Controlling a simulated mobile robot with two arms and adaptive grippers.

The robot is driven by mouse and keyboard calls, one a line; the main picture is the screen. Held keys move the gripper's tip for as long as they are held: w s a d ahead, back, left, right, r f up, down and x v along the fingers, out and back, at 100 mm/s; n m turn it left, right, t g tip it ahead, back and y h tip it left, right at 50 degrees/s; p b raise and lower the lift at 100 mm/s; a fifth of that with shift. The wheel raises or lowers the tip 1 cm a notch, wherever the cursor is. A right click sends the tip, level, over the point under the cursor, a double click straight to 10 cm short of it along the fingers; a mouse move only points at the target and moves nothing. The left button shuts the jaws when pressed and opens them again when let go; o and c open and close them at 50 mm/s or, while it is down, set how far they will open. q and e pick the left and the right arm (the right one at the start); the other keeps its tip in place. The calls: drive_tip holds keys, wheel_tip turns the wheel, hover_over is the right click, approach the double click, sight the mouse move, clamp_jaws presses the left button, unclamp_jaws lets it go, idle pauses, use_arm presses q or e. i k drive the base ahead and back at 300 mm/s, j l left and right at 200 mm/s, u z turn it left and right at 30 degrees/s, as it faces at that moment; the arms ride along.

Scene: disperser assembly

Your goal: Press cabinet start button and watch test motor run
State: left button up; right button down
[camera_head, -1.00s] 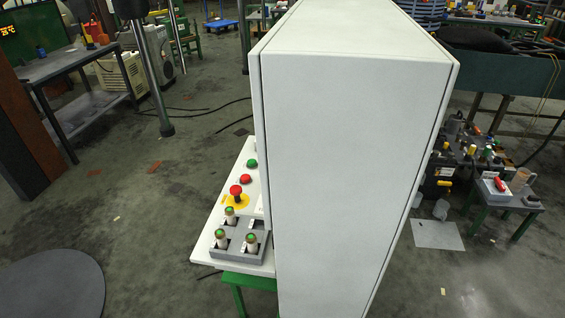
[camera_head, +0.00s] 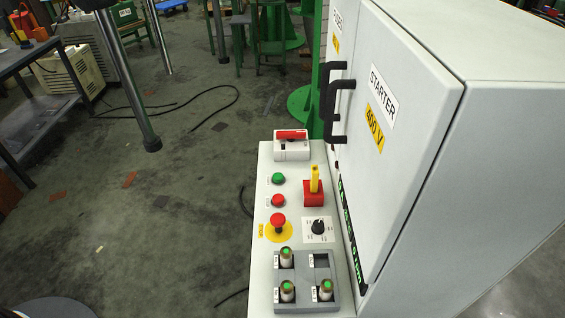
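The white cabinet (camera_head: 425,140) stands at the right, its starter door (camera_head: 392,130) marked "STARTER" and "400 V" and looking shut. On the white control ledge (camera_head: 262,200) along its front sit a green button (camera_head: 278,179), a red button (camera_head: 278,200) and a red mushroom button (camera_head: 278,221) on a yellow disc. I take the green one for the start button; its label is too small to read. A test motor cannot be made out. Neither gripper is in view.
The ledge also bears a red-handled switch (camera_head: 292,146), a red block with a yellow handle (camera_head: 314,190), a rotary knob (camera_head: 318,228) and a grey tray (camera_head: 297,265) with several green-topped cylinders. Black door handles (camera_head: 338,110) stick out. Floor to the left is mostly open, with cables.

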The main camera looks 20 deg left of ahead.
sight(277, 178)
drive_tip(key=j, duration=1.05)
drive_tip(key=i+j, duration=0.1)
drive_tip(key=j, duration=0.95)
drive_tip(key=i+z, duration=0.05)
